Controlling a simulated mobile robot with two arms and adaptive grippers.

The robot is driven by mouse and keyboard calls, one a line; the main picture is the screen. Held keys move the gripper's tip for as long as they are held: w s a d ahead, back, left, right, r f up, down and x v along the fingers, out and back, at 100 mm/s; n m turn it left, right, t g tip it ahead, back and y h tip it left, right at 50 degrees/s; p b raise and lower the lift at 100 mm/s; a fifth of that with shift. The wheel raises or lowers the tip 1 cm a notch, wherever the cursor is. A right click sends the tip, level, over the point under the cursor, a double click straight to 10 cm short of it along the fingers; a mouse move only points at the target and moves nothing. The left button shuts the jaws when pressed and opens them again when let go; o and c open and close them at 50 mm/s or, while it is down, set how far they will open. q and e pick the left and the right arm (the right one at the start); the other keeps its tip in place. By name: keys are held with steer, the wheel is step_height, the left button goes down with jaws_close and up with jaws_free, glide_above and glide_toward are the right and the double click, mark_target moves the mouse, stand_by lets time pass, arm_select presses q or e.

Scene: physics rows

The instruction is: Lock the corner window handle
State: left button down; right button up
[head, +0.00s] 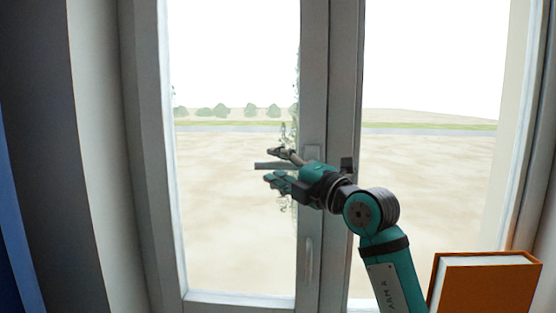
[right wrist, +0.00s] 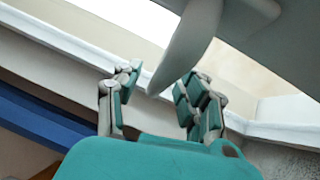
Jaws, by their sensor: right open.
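The window handle (head: 262,165) is a grey bar sticking out level to the left from the middle window post. My right gripper (head: 271,165) is open, with one finger above the bar and one below it. In the right wrist view the pale handle (right wrist: 188,50) reaches down between the two fingers of my right gripper (right wrist: 155,85). I cannot tell whether a finger touches it. The handle's base is partly hidden behind my gripper. My left gripper is not in view.
A second, upright handle shape (head: 309,258) shows lower on the middle post. An orange book (head: 485,285) stands at the lower right, beside my right arm. The window frame (head: 150,150) and a dark blue edge (head: 12,240) lie to the left.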

steer(key=shift+c, duration=0.5)
steer(key=shift+a, duration=0.1)
jaws_close()
steer(key=shift+w, duration=0.1)
